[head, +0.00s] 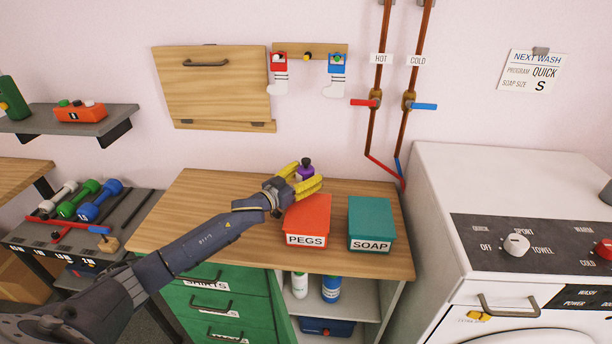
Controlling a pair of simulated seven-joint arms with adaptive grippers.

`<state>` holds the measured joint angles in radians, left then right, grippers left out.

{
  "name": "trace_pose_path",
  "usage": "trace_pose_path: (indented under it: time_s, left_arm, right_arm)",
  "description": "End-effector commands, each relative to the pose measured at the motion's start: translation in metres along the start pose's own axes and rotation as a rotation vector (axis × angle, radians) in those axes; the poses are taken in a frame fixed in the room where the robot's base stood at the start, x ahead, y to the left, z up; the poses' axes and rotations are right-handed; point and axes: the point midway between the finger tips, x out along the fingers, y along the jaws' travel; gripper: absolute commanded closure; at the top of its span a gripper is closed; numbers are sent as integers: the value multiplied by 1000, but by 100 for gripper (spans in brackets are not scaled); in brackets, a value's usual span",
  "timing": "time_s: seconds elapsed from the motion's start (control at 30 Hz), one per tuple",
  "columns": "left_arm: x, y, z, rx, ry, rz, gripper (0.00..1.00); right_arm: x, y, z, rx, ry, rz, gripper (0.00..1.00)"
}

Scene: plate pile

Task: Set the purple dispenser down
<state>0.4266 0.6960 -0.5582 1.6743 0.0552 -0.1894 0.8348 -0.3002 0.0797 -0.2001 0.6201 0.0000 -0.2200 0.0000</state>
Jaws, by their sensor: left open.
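The purple dispenser (305,172) has a dark pump top and stands at the back of the wooden counter (200,215), behind the red box. My left gripper (308,178) has yellow fingers, which are open on either side of the dispenser. I cannot tell whether they touch it. The dispenser's lower part is hidden by the gripper, so its contact with the counter does not show. My right gripper is not in view.
A red PEGS box (308,219) and a teal SOAP box (371,223) stand close in front and to the right. Hot and cold pipes (376,130) run down the wall behind. A washing machine (520,240) is at right. The counter's left part is clear.

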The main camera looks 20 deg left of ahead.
Motion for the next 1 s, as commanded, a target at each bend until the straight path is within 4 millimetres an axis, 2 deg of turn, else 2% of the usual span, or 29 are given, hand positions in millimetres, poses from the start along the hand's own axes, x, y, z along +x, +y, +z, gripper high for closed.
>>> trace_pose_path:
  time_s: [0.13,0.27,0.7,1.0]
  left_arm:
    - [0,0,-3,1,1,0,32]
    - [-10,0,-2,0,0,1,32]
    - [-76,0,-1,-1,-2,1,32]
    - [-108,0,-2,0,-1,0,32]
  right_arm:
    - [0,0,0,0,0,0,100]
    - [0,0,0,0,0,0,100]
    - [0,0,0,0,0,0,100]
    - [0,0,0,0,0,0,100]
